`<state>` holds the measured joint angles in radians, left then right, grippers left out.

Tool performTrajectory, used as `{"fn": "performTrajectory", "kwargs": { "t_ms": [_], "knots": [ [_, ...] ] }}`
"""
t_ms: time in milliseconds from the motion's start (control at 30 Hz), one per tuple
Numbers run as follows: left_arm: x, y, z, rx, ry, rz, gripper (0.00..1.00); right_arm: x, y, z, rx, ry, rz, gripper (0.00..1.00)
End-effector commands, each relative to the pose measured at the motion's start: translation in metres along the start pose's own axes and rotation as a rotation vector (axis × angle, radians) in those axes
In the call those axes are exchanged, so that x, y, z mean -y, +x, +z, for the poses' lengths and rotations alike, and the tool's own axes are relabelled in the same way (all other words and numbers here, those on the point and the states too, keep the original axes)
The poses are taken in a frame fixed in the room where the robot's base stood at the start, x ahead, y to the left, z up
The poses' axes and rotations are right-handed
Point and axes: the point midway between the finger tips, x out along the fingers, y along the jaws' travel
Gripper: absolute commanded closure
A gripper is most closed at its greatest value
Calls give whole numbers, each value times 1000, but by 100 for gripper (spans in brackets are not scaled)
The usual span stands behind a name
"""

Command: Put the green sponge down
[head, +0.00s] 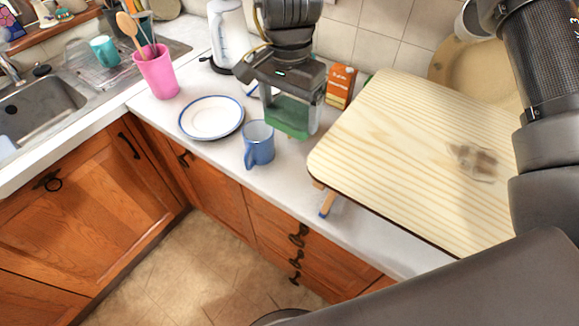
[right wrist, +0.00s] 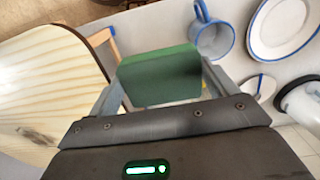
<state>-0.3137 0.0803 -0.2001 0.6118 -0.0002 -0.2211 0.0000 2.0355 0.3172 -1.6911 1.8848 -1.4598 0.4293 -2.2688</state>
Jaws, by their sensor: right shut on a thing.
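The green sponge (head: 286,122) is between the fingers of my right gripper (head: 290,108), which points down over the counter, just left of the wooden board. In the right wrist view the sponge (right wrist: 160,76) sits between the two grey fingers of my right gripper (right wrist: 163,88). Part of the sponge is hidden by the gripper in the head view. I cannot tell from these views whether its underside touches the counter. My left gripper is not in view.
A blue mug (head: 259,145) and a blue-rimmed plate (head: 211,118) stand left of the gripper. An orange carton (head: 341,86) stands behind. The large wooden board (head: 400,140) has a brown smear (head: 472,161). A pink cup with utensils (head: 157,74) is further left. The counter's front edge is close.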

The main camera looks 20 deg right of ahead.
Motion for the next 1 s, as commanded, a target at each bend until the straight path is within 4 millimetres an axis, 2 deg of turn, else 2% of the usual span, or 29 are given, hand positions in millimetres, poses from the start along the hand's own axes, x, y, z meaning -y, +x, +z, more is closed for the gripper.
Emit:
{"fn": "performTrajectory", "kwargs": {
  "t_ms": [100,200,400,500,633,833,1000],
  "knots": [
    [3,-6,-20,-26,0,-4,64,-2,33,1,5,-1,6,33],
    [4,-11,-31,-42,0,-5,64,-2,62,1,5,0,5,33],
    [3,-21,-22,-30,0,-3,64,-1,113,1,4,1,4,33],
    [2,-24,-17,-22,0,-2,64,-1,131,1,2,2,1,33],
    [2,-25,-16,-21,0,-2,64,0,143,0,1,0,-1,33],
    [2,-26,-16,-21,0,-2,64,0,149,0,0,0,-1,33],
    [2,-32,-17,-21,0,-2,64,-1,172,0,2,1,1,33]
  ]
}}
